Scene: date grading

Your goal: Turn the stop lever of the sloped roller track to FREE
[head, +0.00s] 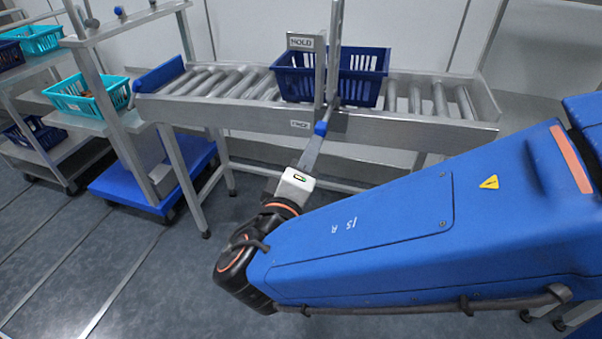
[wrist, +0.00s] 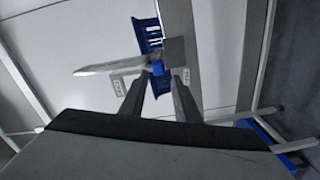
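The sloped roller track (head: 420,128) runs across the head view, with a dark blue crate (head: 358,92) on its rollers. Upright grey bars stand in front of the crate. The stop lever's blue knob (head: 320,128) is low on the track's near side, beside a small lower label (head: 300,124) too small to read surely. A HOLD plate (head: 306,42) is higher up. My gripper (head: 313,150) reaches up to the knob from below. In the wrist view my gripper (wrist: 160,75) is open, its fingers on either side of the knob (wrist: 158,68), with gaps visible.
A blue end stop (head: 158,75) closes the track's left end. Shelves with turquoise crates (head: 85,97) and a blue wheeled platform (head: 150,185) stand at left. The track's legs stand below it. Open floor (head: 120,255) lies at the front left.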

